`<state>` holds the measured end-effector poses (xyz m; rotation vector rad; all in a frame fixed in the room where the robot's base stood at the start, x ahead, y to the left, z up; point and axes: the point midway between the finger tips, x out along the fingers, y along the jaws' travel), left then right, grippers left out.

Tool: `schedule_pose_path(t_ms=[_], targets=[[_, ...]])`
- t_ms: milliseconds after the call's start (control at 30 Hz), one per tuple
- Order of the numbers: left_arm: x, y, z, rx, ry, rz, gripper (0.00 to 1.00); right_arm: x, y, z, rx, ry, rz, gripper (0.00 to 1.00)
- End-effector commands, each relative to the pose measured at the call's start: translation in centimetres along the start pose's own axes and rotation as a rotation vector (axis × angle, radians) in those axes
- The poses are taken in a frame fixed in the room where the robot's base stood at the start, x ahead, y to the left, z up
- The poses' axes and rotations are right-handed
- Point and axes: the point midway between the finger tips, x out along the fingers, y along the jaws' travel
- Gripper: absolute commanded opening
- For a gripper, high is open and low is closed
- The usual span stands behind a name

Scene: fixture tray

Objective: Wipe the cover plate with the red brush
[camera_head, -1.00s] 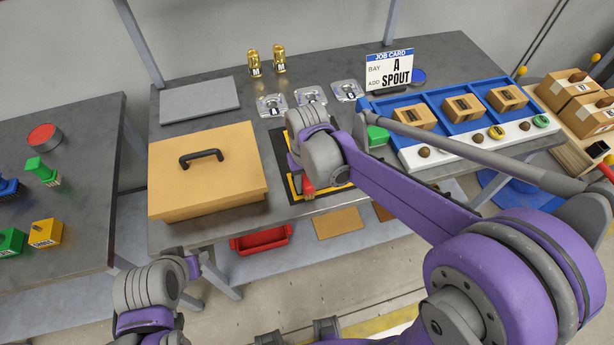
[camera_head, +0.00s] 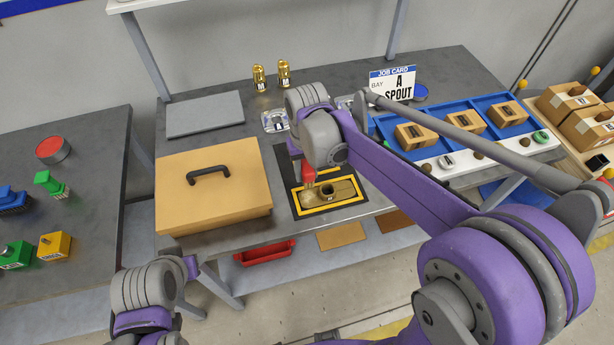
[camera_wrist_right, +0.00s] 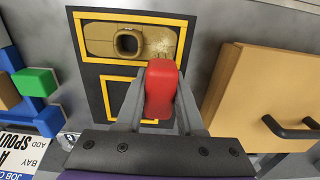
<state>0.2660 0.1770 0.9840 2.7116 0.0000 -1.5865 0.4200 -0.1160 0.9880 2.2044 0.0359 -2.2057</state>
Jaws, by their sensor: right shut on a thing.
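A brass plate (camera_head: 345,189) with a round raised hole lies inside a yellow-outlined area of the black mat (camera_head: 284,165); I take it as the cover plate. In the head view the brush (camera_head: 308,172) is over the plate's left end. Whether its bristles touch is hidden. My left arm shows at the lower left, but its jaws do not.
A tan box with a black handle (camera_head: 225,198) stands left of the mat. A blue tray (camera_head: 480,104) with small cartons is at the right. The job card (camera_head: 392,84), brass fittings (camera_head: 284,72) and a grey slab (camera_head: 205,114) are behind. A red bin (camera_head: 265,254) is below.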

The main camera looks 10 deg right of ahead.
Motion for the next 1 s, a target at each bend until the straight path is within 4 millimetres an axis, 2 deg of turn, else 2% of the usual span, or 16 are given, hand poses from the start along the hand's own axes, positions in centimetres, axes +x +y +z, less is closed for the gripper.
schedule_pose_path(t_ms=[100,233,767,867,1000], targets=[[-0.6,0.0,-0.9,0.0,0.01,0.0,0.5,-1.4,0.1,-0.5,0.0,0.003,0.0,0.0],[-0.8,0.0,-1.3,0.0,0.014,0.0,0.5,-2.0,0.1,-0.7,0.0,0.002,0.0,0.0],[-0.8,0.0,-1.2,0.0,0.013,0.0,0.5,-1.9,0.1,-0.7,0.0,0.0,0.0,0.0],[-0.3,0.0,-0.5,0.0,0.005,0.0,0.5,-1.6,0.2,-0.5,0.0,-0.004,0.0,0.0],[1.8,0.0,2.4,0.0,-0.024,0.0,0.5,-0.6,0.5,0.1,0.002,-0.014,-0.001,0.0]])
